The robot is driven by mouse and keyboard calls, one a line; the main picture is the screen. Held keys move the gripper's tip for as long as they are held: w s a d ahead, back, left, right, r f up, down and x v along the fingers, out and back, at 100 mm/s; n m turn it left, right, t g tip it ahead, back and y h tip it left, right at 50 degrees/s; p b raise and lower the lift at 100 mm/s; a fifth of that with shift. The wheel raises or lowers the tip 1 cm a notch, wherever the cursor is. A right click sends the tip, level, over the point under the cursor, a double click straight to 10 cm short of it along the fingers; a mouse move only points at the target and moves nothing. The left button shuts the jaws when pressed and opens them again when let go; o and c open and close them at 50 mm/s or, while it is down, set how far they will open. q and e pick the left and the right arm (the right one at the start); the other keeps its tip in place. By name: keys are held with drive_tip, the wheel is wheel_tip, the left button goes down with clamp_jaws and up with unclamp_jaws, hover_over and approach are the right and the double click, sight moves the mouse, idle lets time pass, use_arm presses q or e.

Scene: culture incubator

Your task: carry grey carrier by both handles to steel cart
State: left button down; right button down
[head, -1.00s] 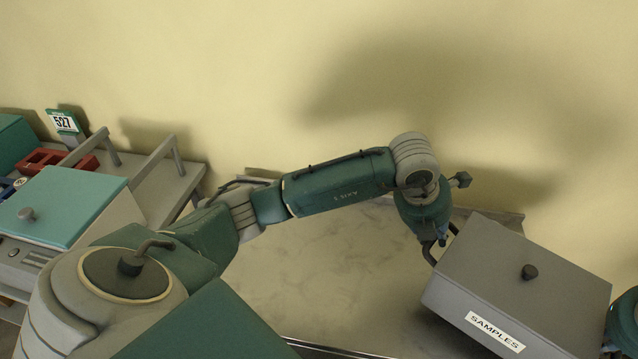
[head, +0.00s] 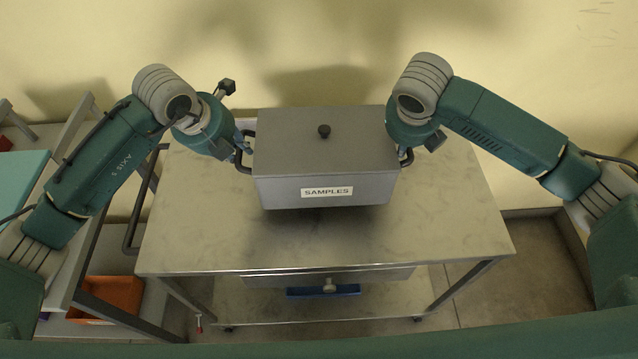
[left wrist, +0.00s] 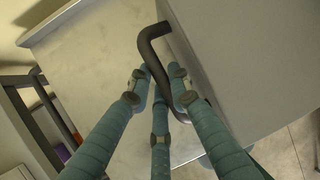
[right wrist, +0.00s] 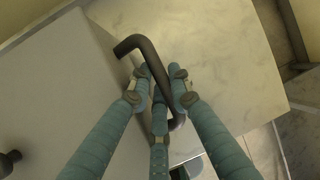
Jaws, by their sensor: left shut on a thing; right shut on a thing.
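The grey carrier (head: 325,155) is a lidded box with a dark knob and a SAMPLES label. It is level over the middle back of the steel cart (head: 440,225); a dark shadow lies under its front, and I cannot tell whether its base touches the top. My left gripper (head: 243,152) is shut on the carrier's left handle; the left wrist view shows the fingers around the dark handle bar (left wrist: 152,45). My right gripper (head: 404,155) is shut on the right handle, with its dark bar (right wrist: 135,42) between the fingers in the right wrist view.
The cart's top is bare in front of and beside the carrier. A drawer with a knob (head: 329,285) and a lower shelf show below it. A bench frame and an orange bin (head: 108,298) stand to the left. The wall is close behind the cart.

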use_arm(q)
drive_tip(key=shift+d, duration=0.1)
use_arm(e)
drive_tip(key=shift+w+d, duration=0.1)
drive_tip(key=shift+d, duration=0.1)
use_arm(q)
drive_tip(key=shift+f, duration=0.15)
use_arm(e)
drive_tip(key=shift+f, duration=0.15)
